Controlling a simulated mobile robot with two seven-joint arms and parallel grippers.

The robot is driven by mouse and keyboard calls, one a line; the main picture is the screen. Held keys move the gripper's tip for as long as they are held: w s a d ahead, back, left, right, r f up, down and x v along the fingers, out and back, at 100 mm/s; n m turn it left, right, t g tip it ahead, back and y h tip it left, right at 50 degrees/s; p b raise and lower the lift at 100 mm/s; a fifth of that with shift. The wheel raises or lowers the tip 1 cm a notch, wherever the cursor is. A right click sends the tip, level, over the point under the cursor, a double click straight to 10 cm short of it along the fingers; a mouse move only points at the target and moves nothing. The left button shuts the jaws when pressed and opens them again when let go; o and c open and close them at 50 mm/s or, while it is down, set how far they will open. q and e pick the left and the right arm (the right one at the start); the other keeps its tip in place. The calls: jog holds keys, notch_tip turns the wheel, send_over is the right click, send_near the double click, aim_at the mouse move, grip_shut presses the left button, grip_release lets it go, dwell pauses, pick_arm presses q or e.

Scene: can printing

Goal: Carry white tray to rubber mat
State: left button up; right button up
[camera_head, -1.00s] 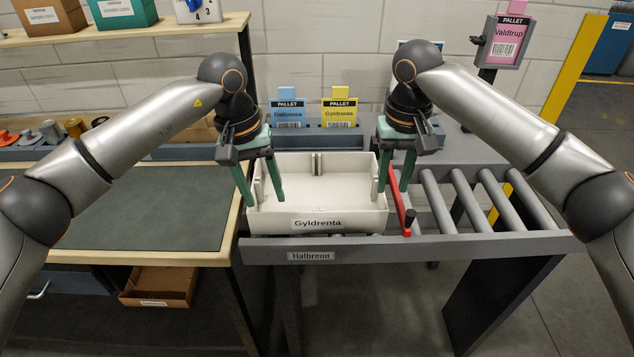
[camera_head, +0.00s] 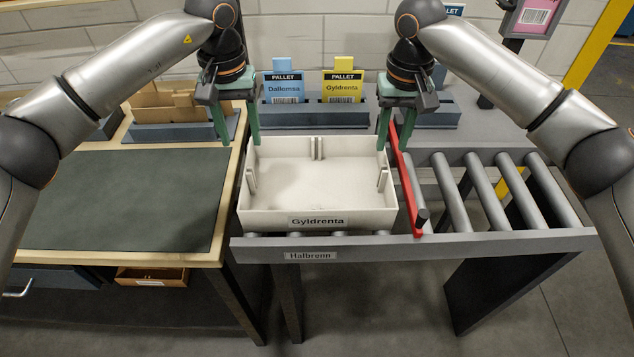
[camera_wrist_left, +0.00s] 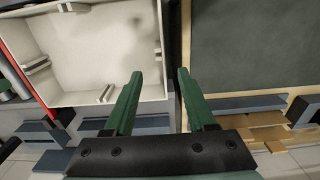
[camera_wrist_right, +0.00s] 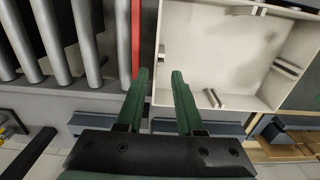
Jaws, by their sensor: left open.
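The white tray (camera_head: 318,218), labelled Gyldrenta, sits level and empty on the left end of the roller conveyor. The rubber mat (camera_head: 130,200) is the dark green sheet on the workbench left of it. My left gripper (camera_head: 239,143) is open at the back of the tray's left wall; in the left wrist view that wall (camera_wrist_left: 160,45) lines up between its fingers (camera_wrist_left: 158,78). My right gripper (camera_head: 394,147) is open at the back of the right wall; in the right wrist view its fingers (camera_wrist_right: 160,74) lie either side of the wall line. I see no grip on the tray.
A red bar (camera_head: 405,180) stands close along the tray's right side, with bare rollers (camera_head: 490,190) beyond. Pallet cards, blue (camera_head: 283,87) and yellow (camera_head: 342,87), stand in a holder behind the tray. A wooden bench edge (camera_head: 228,200) lies between mat and tray. The mat is clear.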

aim_at(248, 168)
pick_arm(q)
notch_tip(248, 168, down, 12)
jog(key=shift+r, duration=0.25)
pick_arm(e)
notch_tip(248, 168, down, 12)
jog(key=shift+r, duration=0.25)
pick_arm(q)
jog(key=c, duration=0.6)
pick_arm(e)
grip_shut()
pick_arm(q)
grip_shut()
